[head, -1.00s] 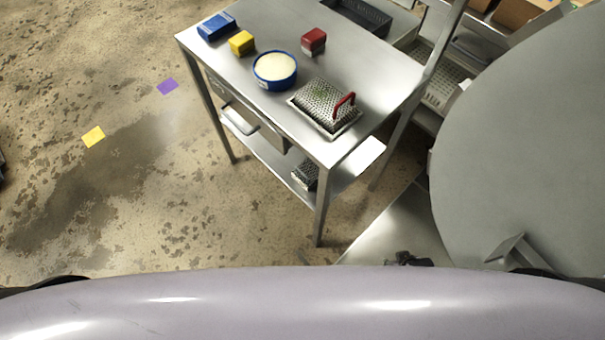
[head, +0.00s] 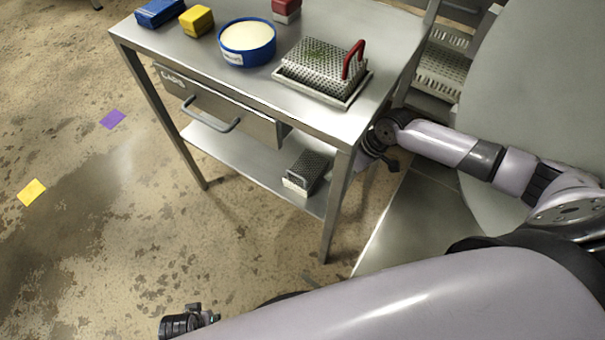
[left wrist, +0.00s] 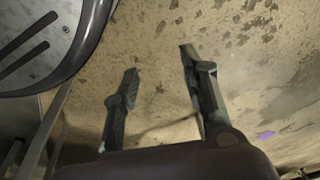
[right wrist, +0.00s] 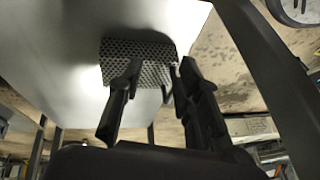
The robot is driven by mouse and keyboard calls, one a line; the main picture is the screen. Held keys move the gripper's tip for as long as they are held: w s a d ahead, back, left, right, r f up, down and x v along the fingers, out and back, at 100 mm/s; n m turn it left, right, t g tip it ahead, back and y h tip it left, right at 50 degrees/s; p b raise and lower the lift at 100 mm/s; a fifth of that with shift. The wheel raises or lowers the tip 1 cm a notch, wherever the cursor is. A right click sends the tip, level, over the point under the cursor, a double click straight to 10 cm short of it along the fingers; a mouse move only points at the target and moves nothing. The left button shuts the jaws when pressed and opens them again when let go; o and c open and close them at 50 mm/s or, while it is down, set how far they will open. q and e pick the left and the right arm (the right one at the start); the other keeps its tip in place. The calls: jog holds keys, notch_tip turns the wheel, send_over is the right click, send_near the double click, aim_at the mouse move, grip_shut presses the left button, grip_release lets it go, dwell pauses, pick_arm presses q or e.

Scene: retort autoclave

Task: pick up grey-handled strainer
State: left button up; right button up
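The grey-handled strainer (head: 307,172), a perforated metal box with a grey handle, sits on the lower shelf of the steel table, near its right end. It also shows in the right wrist view (right wrist: 145,55), ahead of the fingers of my right gripper (right wrist: 155,75). That gripper is open and empty, apart from the strainer. In the head view my right gripper (head: 372,158) is beside the table's front right leg, partly hidden. My left gripper (left wrist: 155,62) is open and empty over the floor; part of it shows low in the head view (head: 190,322).
A red-handled strainer (head: 318,66) stands in a tray on the tabletop (head: 215,72). A blue tub (head: 247,45), yellow block (head: 197,21), blue block (head: 160,12) and red block (head: 287,9) are there too. The front table leg (head: 338,205) and drawer (head: 220,105) border the shelf.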

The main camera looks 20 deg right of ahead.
aim_at(298, 175)
jog(key=w+a, duration=0.1)
jog(key=a, duration=0.1)
jog(key=w+a, duration=0.1)
jog(key=a, duration=0.2)
jog(key=w+a, duration=0.2)
jog(key=shift+a, duration=0.3)
jog(key=b+x, duration=0.1)
jog(key=x, duration=0.3)
jog(key=shift+w+a+f+b, duration=0.15)
jog(key=shift+a+f+b, duration=0.05)
jog(key=shift+a+b, duration=0.2)
jog(key=shift+a+f, duration=0.1)
jog(key=shift+f, duration=0.2)
pick_arm(q)
notch_tip(298, 175, up, 6)
jog(key=w, duration=0.2)
jog(key=shift+w+r, duration=0.15)
jog(key=shift+w, duration=0.05)
jog(key=shift+d, duration=0.1)
pick_arm(e)
jog(key=shift+c, duration=0.3)
grip_shut()
jog(key=shift+w, duration=0.1)
